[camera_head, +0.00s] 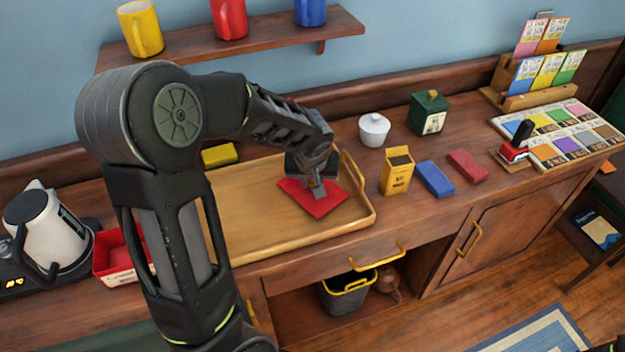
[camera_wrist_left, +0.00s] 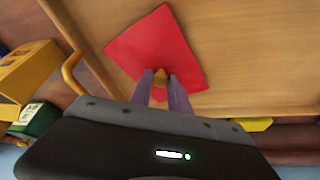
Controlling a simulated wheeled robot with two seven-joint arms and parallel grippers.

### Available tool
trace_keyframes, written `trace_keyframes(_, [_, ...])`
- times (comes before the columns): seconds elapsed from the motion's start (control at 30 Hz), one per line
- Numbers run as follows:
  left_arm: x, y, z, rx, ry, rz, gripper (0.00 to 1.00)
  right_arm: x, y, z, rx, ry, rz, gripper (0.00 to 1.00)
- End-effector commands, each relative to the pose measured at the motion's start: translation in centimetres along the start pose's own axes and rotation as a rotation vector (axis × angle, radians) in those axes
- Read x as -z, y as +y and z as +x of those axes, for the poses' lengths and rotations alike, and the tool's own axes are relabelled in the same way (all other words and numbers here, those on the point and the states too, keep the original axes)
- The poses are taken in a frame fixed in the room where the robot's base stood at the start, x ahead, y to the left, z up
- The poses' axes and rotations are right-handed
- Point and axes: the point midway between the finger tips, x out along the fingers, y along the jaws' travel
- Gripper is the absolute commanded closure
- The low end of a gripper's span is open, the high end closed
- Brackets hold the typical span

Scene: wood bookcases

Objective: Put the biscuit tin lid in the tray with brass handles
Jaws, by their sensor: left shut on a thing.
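The biscuit tin lid is a flat red square (camera_head: 326,205) with a small brass knob, seen in the left wrist view (camera_wrist_left: 152,45). It is over the right part of the wooden tray with brass handles (camera_head: 262,237). My left gripper (camera_head: 318,192) points down and is shut on the knob, between its two fingertips in the left wrist view (camera_wrist_left: 162,80). I cannot tell whether the lid touches the tray floor. One brass handle (camera_head: 353,171) shows at the tray's right end; my arm hides part of the tray's left side. My right gripper is not in view.
Right of the tray stand a yellow box (camera_head: 397,173), a blue block (camera_head: 435,178), a red block (camera_head: 467,165), a white lidded pot (camera_head: 374,130) and a green box (camera_head: 429,114). A yellow block (camera_head: 219,155) lies behind the tray. A kettle (camera_head: 52,235) and red bin (camera_head: 115,262) are left.

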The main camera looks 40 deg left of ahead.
Motion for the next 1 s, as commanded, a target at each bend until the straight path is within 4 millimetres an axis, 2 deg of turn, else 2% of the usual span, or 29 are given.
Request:
trace_keyframes(0.03, [0.0, 0.0, 0.0, 0.0, 0.001, 0.0, 0.76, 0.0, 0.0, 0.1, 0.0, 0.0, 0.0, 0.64])
trace_keyframes(0.27, [0.0, 0.0, 0.0, 0.0, 0.0, 0.0, 0.57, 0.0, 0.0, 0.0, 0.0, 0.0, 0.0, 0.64])
trace_keyframes(0.67, [0.2, 0.0, -0.5, 0.0, 0.001, 0.001, 0.56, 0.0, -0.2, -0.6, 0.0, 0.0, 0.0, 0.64])
trace_keyframes(0.77, [0.2, 0.0, -1.5, -0.001, 0.004, -0.001, 0.56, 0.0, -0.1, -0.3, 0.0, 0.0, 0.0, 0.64])
trace_keyframes(1.0, [0.2, 0.1, -6.2, -0.004, 0.006, -0.001, 0.56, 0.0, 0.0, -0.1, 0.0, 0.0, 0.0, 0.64])
